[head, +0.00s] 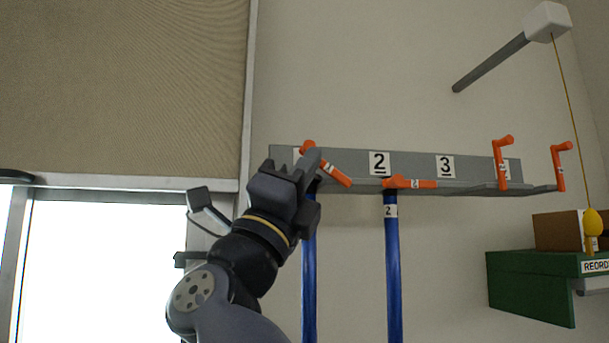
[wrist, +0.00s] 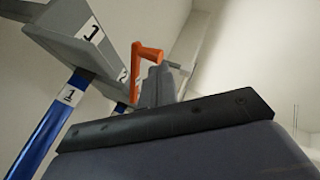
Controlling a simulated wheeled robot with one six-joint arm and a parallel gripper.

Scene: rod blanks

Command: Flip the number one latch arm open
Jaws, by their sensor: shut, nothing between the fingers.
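The number one latch arm (head: 333,173) is orange and sits at the left end of the grey rack (head: 400,162). In the head view it slants down to the right, partly hidden by my gripper (head: 310,165). In the wrist view an orange latch arm (wrist: 135,75) with a bent top stands right beside my gripper's fingers (wrist: 157,80), which are shut with nothing between them. The fingers look close to or touching it; I cannot tell which. The number 1 plate (wrist: 89,30) shows in the wrist view.
The number two latch arm (head: 412,184) lies level across its slot. Two further latch arms (head: 502,163) (head: 560,167) stand upright at the right. Blue rods (head: 392,265) hang under slots one and two. A green shelf (head: 530,285) and yellow pull cord (head: 592,222) are at right.

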